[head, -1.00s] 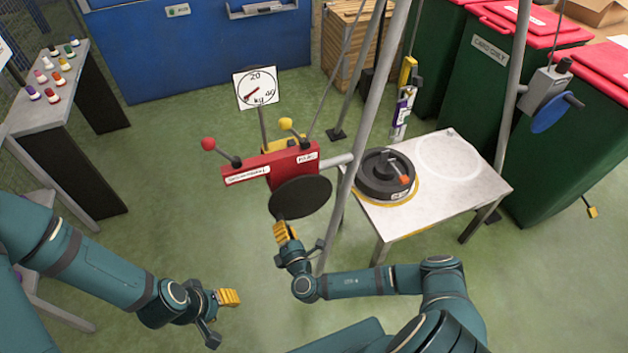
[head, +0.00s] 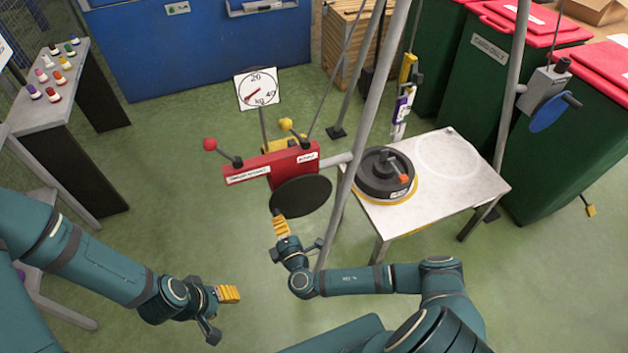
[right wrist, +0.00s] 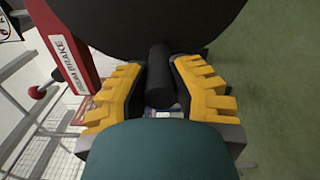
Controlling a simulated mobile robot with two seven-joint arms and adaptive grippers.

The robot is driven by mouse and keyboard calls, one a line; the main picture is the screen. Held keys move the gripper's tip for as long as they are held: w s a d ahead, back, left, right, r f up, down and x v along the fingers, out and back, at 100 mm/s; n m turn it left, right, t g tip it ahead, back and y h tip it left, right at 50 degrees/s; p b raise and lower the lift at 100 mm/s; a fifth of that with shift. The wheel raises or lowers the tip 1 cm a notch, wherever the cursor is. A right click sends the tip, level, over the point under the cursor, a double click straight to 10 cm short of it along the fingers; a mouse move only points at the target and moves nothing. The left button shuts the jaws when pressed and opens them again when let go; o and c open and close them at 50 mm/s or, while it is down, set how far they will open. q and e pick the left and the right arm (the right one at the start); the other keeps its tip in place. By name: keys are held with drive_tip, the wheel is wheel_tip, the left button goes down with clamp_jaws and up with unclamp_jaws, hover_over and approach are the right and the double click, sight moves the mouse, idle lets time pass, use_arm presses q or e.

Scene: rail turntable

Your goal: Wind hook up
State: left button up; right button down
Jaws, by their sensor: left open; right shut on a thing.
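A red winch (head: 270,165) with a black disc (head: 301,196) on its near side stands on a frame in the head view. My right gripper (head: 279,223) is at the disc's lower left edge. In the right wrist view its yellow fingers (right wrist: 160,90) are shut on a black cylindrical handle (right wrist: 159,75) in front of the dark disc (right wrist: 150,22). My left gripper (head: 228,294) is open and empty at lower left, over the floor. A yellow-topped hanging piece (head: 408,68) shows behind the frame; I cannot make out a hook clearly.
A round black weight (head: 375,188) sits on the white table (head: 455,195). A kg dial (head: 257,89) stands behind the winch. Grey frame poles (head: 365,130) rise close to my right arm. A second winch with a blue wheel (head: 548,112) is at right.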

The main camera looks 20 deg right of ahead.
drive_tip(key=shift+w+r, duration=0.1)
drive_tip(key=shift+r, duration=0.15)
drive_tip(key=shift+r+m+p, duration=0.65)
drive_tip(key=shift+r+m, duration=0.7)
drive_tip(key=shift+m, duration=0.45)
drive_tip(key=c, duration=0.5)
unclamp_jaws()
drive_tip(key=shift+f, duration=0.1)
drive_tip(key=shift+c, duration=0.2)
drive_tip(key=shift+f, duration=0.1)
